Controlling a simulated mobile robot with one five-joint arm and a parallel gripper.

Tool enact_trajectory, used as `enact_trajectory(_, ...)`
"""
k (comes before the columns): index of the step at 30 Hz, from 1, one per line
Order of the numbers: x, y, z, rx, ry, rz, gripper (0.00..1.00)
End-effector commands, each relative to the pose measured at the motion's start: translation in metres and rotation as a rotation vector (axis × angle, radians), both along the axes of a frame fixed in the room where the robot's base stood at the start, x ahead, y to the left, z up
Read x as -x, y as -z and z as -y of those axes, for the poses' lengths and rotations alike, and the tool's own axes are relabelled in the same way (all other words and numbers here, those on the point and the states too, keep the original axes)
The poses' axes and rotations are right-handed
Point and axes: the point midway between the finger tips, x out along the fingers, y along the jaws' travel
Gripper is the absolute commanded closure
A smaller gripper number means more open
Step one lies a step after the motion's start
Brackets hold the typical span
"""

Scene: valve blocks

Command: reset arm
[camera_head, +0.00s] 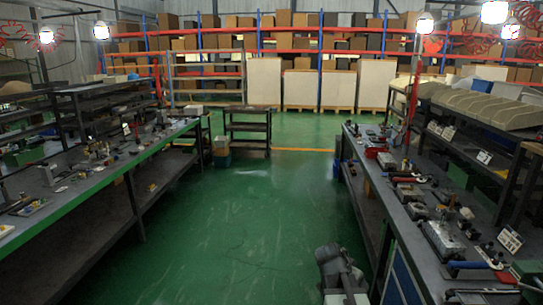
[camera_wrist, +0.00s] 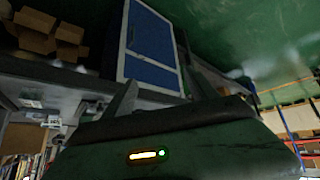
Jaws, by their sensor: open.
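My arm shows at the bottom of the head view, low over the green floor, beside the right workbench (camera_head: 385,215). My gripper (camera_wrist: 164,88) shows in the wrist view with its two fingers spread well apart. It is open, and nothing is between the fingers. A blue-panelled cabinet (camera_wrist: 152,38) in a light frame shows beyond the fingers. The wrist view is strongly tilted, so the distance to the cabinet is hard to tell.
A long workbench (camera_head: 95,180) with tools runs along the left. The right bench carries tools and small metal parts. A dark cart (camera_head: 248,127) stands at the far end of the aisle. The green floor (camera_head: 235,220) between is clear. Cardboard boxes (camera_wrist: 48,32) show in the wrist view.

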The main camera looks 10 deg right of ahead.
Motion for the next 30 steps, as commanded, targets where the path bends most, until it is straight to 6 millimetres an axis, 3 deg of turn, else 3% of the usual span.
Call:
enact_trajectory(1, 0.004, -0.001, -0.045, -0.046, -0.088, -0.059, 0.33)
enact_trajectory(4, 0.023, 0.012, -0.127, -0.157, -0.298, -0.212, 0.33)
enact_trajectory(6, 0.047, 0.022, -0.172, -0.245, -0.463, -0.332, 0.33)
enact_trajectory(9, 0.081, 0.033, -0.206, -0.365, -0.701, -0.479, 0.33)
enact_trajectory(12, 0.094, 0.034, -0.218, -0.398, -0.855, -0.552, 0.33)
enact_trajectory(15, 0.096, 0.034, -0.217, -0.384, -0.912, -0.576, 0.33)
enact_trajectory(30, 0.096, 0.034, -0.217, -0.383, -0.916, -0.577, 0.33)
